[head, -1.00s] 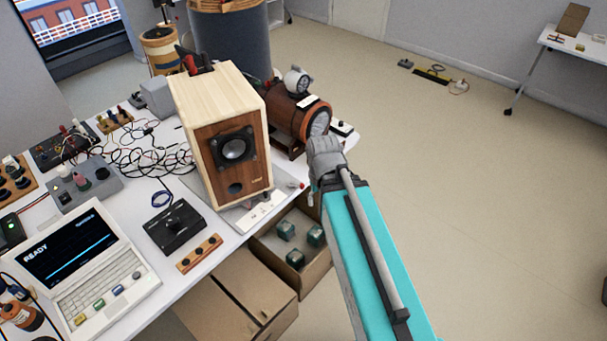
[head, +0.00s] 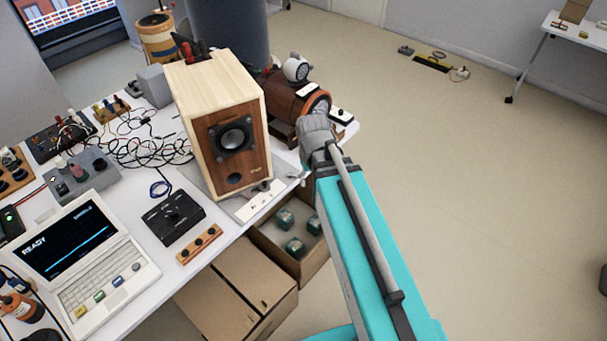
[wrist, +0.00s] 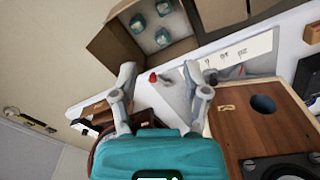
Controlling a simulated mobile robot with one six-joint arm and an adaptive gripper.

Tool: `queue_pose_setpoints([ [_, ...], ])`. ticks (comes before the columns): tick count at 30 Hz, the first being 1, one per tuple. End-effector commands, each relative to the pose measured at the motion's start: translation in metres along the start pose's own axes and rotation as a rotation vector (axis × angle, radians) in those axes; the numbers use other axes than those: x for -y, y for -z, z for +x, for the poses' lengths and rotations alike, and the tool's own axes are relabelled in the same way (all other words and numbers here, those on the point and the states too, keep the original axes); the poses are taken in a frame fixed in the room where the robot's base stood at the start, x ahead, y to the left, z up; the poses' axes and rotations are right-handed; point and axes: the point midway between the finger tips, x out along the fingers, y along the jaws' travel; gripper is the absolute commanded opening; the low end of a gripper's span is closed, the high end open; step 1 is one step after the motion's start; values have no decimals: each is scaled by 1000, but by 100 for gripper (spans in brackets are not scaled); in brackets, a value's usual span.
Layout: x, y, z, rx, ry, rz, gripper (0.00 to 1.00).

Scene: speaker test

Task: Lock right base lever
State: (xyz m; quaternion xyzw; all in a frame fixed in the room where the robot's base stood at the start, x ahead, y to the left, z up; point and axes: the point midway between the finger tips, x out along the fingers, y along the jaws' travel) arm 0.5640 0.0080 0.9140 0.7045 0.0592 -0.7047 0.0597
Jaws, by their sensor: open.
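The wooden speaker (head: 198,120) stands upright on a grey base plate (head: 236,207) at the table's front edge. In the wrist view, a small red-tipped part (wrist: 153,78), apparently the right base lever, shows beside the base plate (wrist: 176,92). My gripper (wrist: 160,76) is open, its two fingers spread on either side of the red tip and apart from it. In the head view, my gripper (head: 303,176) is just right of the speaker's lower front, and the red tip is hidden. A white label strip (wrist: 240,52) lies along the base's front.
An open cardboard box (head: 312,262) with several green cubes stands below the table edge. A brown cylindrical device (head: 290,97) sits behind my gripper. A laptop (head: 85,255), a black control box (head: 172,217) and tangled cables lie to the left.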

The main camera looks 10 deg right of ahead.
Motion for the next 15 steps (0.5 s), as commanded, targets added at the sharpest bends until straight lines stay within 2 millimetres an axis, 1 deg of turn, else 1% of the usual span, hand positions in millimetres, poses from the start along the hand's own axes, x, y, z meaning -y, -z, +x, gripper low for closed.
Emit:
queue_pose_setpoints([
  [1,-3,14,0,0,0,-48,60],
  [9,-14,76,-1,0,0,-416,60],
  [12,-18,97,-1,0,0,-550,60],
  [15,-20,114,-1,0,0,-662,60],
])
